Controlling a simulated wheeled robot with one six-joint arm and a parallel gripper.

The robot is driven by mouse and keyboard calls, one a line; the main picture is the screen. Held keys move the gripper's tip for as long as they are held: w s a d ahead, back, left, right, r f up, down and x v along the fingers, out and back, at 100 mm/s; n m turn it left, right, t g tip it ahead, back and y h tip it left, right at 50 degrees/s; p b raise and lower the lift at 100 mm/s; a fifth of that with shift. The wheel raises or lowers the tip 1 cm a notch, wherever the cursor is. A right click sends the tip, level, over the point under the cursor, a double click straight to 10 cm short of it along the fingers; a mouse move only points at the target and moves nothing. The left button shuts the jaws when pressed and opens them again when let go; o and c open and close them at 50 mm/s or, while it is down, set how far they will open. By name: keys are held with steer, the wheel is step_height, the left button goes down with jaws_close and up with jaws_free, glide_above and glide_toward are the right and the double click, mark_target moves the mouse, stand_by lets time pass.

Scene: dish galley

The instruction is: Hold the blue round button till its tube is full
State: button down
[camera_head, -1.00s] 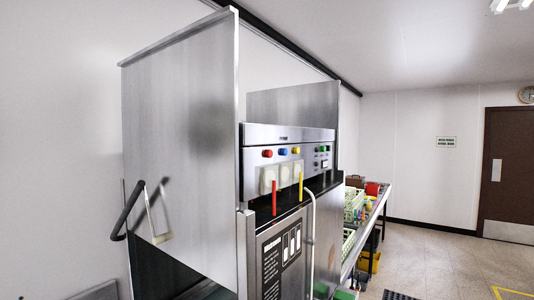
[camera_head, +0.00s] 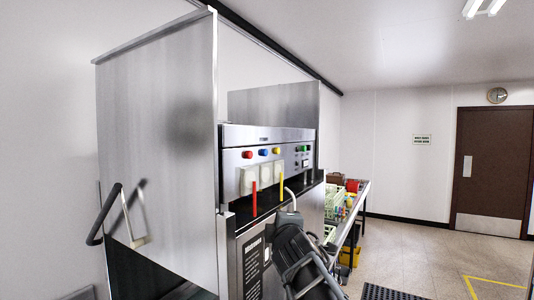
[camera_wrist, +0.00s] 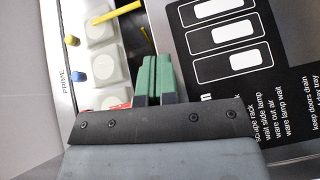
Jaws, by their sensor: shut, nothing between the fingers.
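The blue round button (camera_head: 263,152) sits on the steel panel between the red button (camera_head: 247,155) and the yellow button (camera_head: 276,151). It also shows in the wrist view (camera_wrist: 78,76), left of my gripper and apart from it. My gripper's green fingers (camera_wrist: 154,80) are together with nothing between them, in front of the machine below the button row. In the head view my arm hides the fingers. A red upright tube (camera_head: 254,193) and a yellow one (camera_head: 278,192) stand below the buttons. I cannot make out a blue-filled tube.
White square pads (camera_wrist: 104,66) lie under the buttons. A black label with white slots (camera_wrist: 233,33) is on the front below. A tall steel hood (camera_head: 160,140) stands at left. A table with racks (camera_head: 348,205) is beyond. Open floor (camera_head: 420,250) lies at right.

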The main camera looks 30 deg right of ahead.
mark_target(265, 153)
steer(key=s+d+r+n+t+y, duration=0.1)
steer(key=d+r+n+t+y, duration=0.1)
steer(key=r+n, duration=0.6)
steer(key=d+r+n+t+y, duration=0.2)
steer(key=d+r+n+t, duration=0.3)
steer(key=r+n, duration=0.4)
steer(key=n+t, duration=0.1)
steer(key=n, duration=0.2)
steer(key=shift+s+r+p, duration=0.15)
steer(key=shift+s+p, duration=0.2)
steer(key=shift+s, duration=0.05)
steer(key=shift+w, duration=0.15)
steer(key=w+a+b, duration=0.1)
steer(key=w+a, duration=0.3)
steer(key=w, duration=0.3)
steer(key=shift+w, duration=0.25)
steer(key=shift+w+a, duration=0.15)
stand_by(0.6)
steer(key=shift+w+a+b, duration=0.1)
steer(key=shift+w+b, duration=0.1)
steer(key=shift+b, duration=0.2)
